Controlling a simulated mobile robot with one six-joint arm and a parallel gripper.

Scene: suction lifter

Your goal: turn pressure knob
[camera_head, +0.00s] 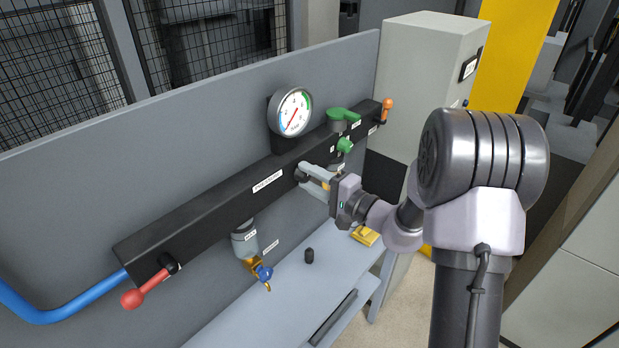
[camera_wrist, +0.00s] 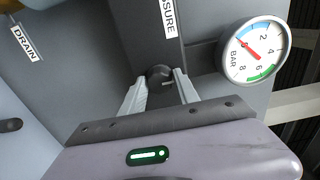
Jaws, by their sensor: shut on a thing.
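The dark round pressure knob (camera_wrist: 159,74) sits on the front face of the black manifold bar. My gripper (camera_wrist: 158,78) has one pale finger on each side of it and is shut on it. In the head view my gripper (camera_head: 312,178) reaches the bar from the right, and its fingers mostly hide the knob. The round gauge (camera_head: 291,112) stands above the bar.
The black bar (camera_head: 215,207) carries a red-handled lever (camera_head: 145,288) at left, a green valve handle (camera_head: 343,114) and an orange handle (camera_head: 388,104) at right. A blue-handled drain tap (camera_head: 263,273) hangs below. A small black piece (camera_head: 309,256) and a yellow piece (camera_head: 366,235) are on the bench.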

